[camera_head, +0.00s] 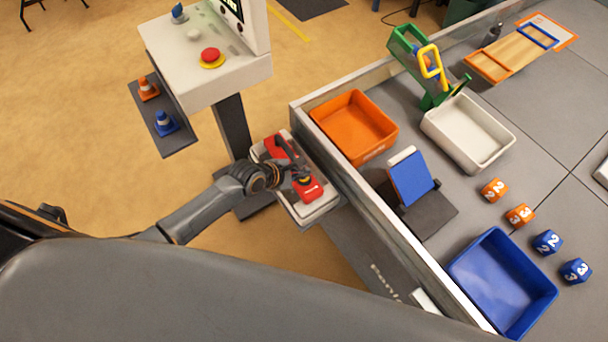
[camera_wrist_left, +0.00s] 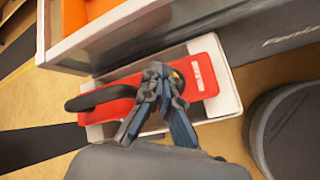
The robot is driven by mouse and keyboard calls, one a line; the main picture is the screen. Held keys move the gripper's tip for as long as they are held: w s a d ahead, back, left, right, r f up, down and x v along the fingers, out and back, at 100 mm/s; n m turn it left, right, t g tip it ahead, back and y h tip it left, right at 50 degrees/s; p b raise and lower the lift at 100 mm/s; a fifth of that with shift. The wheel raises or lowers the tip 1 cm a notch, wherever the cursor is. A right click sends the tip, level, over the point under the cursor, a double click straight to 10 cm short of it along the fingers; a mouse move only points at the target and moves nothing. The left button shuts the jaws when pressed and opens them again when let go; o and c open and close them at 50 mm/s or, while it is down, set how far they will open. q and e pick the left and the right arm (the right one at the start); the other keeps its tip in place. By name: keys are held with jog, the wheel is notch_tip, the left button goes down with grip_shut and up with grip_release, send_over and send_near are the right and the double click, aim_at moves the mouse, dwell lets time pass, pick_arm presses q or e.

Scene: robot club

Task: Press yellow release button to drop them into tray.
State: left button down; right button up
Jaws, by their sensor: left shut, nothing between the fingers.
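A red device (camera_head: 311,190) with a black handle lies in a pale shallow holder (camera_head: 318,213) outside the low wall; in the left wrist view the red device (camera_wrist_left: 206,72) lies under my gripper. A small yellow spot (camera_head: 306,182), probably the button, shows on its top, mostly hidden by my fingers. My left gripper (camera_head: 300,174) is shut and empty over that spot; it also shows in the left wrist view (camera_wrist_left: 160,74). I cannot tell whether the fingertips touch it. An orange tray (camera_head: 326,111), a white tray (camera_head: 437,133) and a blue tray (camera_head: 470,283) stand inside the wall. My right gripper is not in view.
The low wall (camera_head: 352,190) runs beside the holder. A control stand (camera_head: 190,75) with a red button (camera_head: 210,55) rises behind, with two small cones on its side shelf. Inside the wall are a green frame with a yellow handle (camera_head: 431,66), a blue ramp (camera_head: 411,178) and several numbered cubes.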

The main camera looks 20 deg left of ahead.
pick_arm(q)
jog(key=shift+f+b, duration=0.3)
jog(key=shift+f, duration=0.3)
dwell(0.5)
jog(key=shift+r, duration=0.1)
jog(key=shift+r+p, duration=0.9)
jog(key=shift+p, duration=0.35)
notch_tip(320, 180, up, 5)
jog(key=p, duration=0.5)
jog(key=shift+r+p, duration=0.1)
jog(key=shift+p, duration=0.3)
jog(key=shift+f, duration=0.2)
